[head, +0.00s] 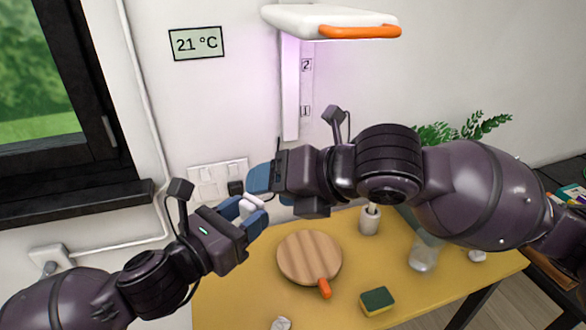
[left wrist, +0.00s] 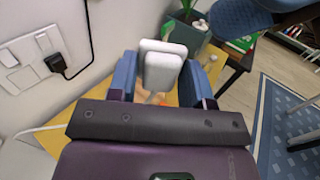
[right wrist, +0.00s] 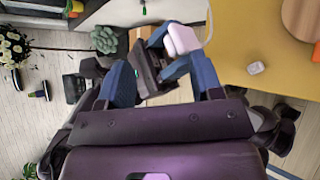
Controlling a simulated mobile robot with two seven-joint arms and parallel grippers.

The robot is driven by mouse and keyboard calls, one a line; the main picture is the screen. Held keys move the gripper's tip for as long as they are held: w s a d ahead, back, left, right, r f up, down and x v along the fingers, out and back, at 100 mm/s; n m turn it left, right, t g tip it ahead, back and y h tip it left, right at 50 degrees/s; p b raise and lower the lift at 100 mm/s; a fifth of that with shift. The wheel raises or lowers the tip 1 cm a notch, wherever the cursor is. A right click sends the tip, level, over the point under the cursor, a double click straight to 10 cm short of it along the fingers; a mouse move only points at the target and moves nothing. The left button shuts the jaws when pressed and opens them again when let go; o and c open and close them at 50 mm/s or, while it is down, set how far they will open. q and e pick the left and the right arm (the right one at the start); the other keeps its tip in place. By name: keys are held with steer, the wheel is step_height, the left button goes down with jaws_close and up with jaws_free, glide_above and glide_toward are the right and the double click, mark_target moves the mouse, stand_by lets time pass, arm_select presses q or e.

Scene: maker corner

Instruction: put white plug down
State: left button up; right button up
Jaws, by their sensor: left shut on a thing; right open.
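The white plug (head: 250,203) is held in my left gripper (head: 250,213), above the yellow table (head: 230,296) and near the wall outlets. In the left wrist view the white plug (left wrist: 163,68) sits between the two blue fingers. The right wrist view also shows the white plug (right wrist: 183,39), with a pale cable running from it. My right gripper (head: 264,182) is open just above and right of the left one, with nothing seen between its fingers (right wrist: 162,88).
A wall socket panel (head: 205,183) holds a black plug (head: 236,188). A round wooden board (head: 308,257), a sponge (head: 377,301), a white cup-like holder (head: 370,220) and a glass (head: 423,256) stand on the table. The table's front left is mostly clear.

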mark_target(246, 199)
step_height(246, 199, up, 4)
steer(key=s+d+r+n+h, duration=0.1)
steer(key=s+d+n+h, duration=0.15)
steer(key=n, duration=0.55)
steer(key=shift+h, duration=0.45)
steer(key=x, duration=1.2)
steer(key=shift+s+a+f, duration=0.2)
steer(key=shift+s, duration=0.1)
steer(key=shift+c, duration=0.2)
steer(key=c, duration=1)
arm_select(q)
steer(key=o, duration=1.2)
arm_select(e)
steer(key=shift+o, duration=0.2)
arm_select(q)
steer(key=shift+o, duration=0.2)
